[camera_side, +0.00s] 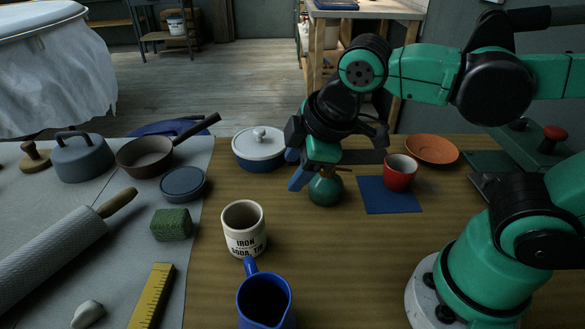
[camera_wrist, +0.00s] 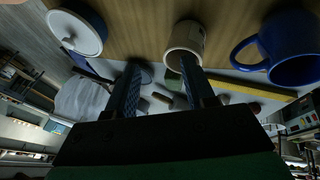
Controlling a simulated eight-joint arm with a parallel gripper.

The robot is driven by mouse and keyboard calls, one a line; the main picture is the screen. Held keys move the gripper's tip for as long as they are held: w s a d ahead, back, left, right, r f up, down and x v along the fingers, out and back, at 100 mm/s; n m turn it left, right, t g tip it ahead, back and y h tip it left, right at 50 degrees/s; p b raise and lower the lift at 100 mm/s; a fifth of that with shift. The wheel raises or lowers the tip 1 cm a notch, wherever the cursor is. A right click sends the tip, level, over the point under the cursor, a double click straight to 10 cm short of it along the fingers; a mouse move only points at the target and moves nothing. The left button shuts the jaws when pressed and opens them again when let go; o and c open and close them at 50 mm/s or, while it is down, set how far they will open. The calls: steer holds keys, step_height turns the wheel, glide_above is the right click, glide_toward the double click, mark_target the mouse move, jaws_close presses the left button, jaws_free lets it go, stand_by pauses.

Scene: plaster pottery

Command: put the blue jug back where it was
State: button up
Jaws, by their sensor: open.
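The blue jug (camera_side: 265,303) stands on the wooden table at the bottom edge of the side view, partly cut off, with its handle toward the back. It also shows in the wrist view (camera_wrist: 292,48) at the upper right, cut by the edge. My gripper (camera_side: 294,169) is well behind the jug, over the table, tilted with its blue-padded fingers pointing left. In the wrist view its fingers (camera_wrist: 160,64) are apart with nothing held between them. The cream lettered mug (camera_side: 244,229) stands between my gripper and the jug, beyond the fingertips.
A green round pot (camera_side: 325,189) sits just below my gripper. A red mug (camera_side: 400,172) stands on a blue cloth (camera_side: 376,200), with an orange plate (camera_side: 432,149) behind. A white lidded pot (camera_side: 260,147) is behind left. A yellow ruler (camera_side: 152,298) lies on the grey sheet. Table right of the jug is clear.

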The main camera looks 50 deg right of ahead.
steer(key=d+m+t, duration=0.2)
steer(key=d+m, duration=0.4)
steer(key=m, duration=0.4)
steer(key=shift+w+d+f, duration=0.2)
steer(key=shift+w+f, duration=0.15)
steer(key=shift+f, duration=0.05)
